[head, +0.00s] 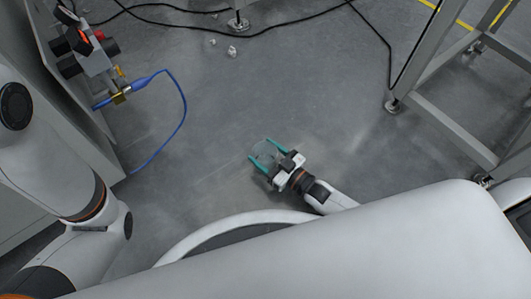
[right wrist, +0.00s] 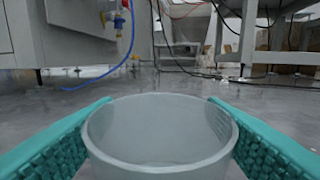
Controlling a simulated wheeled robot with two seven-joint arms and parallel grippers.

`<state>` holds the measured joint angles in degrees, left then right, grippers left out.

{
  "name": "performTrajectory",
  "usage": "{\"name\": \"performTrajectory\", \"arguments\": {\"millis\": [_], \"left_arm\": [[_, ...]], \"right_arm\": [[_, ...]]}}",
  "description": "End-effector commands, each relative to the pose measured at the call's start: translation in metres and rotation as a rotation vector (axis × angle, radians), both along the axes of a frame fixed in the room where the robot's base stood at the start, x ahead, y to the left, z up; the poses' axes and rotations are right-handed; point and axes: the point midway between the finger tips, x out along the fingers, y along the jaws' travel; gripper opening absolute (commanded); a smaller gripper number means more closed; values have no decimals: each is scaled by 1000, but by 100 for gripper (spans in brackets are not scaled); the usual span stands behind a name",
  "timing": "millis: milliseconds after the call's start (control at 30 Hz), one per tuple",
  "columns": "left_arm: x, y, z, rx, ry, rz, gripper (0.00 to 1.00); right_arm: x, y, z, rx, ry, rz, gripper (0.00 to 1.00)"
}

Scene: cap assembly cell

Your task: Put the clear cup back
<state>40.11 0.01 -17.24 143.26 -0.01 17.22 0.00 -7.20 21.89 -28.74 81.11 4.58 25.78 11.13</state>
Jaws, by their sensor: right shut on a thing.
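My right gripper (head: 268,159) has teal fingers and is shut on the clear cup (head: 266,151), seen from above over the floor in the head view. In the right wrist view the clear cup (right wrist: 160,140) stands between the two teal fingers, its round rim facing up and looking empty. Its lower part is cut off by the frame. My left arm comes in at the left of the head view, but its gripper is out of the frame.
A grey cabinet (head: 75,100) with valves and a blue hose (head: 184,110) stands at the left. A metal frame (head: 440,110) stands at the right. Black cables (head: 300,14) lie on the floor at the back. The grey floor (head: 310,95) between them is mostly clear.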

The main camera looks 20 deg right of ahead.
Motion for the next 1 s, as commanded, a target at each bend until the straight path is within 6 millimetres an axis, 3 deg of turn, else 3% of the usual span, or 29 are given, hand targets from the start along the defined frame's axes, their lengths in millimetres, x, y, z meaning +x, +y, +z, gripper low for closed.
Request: {"name": "performTrajectory", "arguments": {"millis": [33, 67, 200, 567, 1000], "left_arm": [[0, 0, -2, 0, 0, 0, 45], [0, 0, -2, 0, 0, 0, 45], [0, 0, -1, 0, 0, 0, 45], [0, 0, 4, 0, 1, 1, 45], [0, 0, 50, 0, 1, 1, 45]], "right_arm": [[0, 0, -3, 0, 0, 0, 40], [0, 0, -3, 0, 0, 0, 66], [0, 0, -2, 0, 0, 0, 86], [-2, -1, 3, -1, 2, 0, 86], [-77, -45, 5, -3, 4, 0, 86]]}}
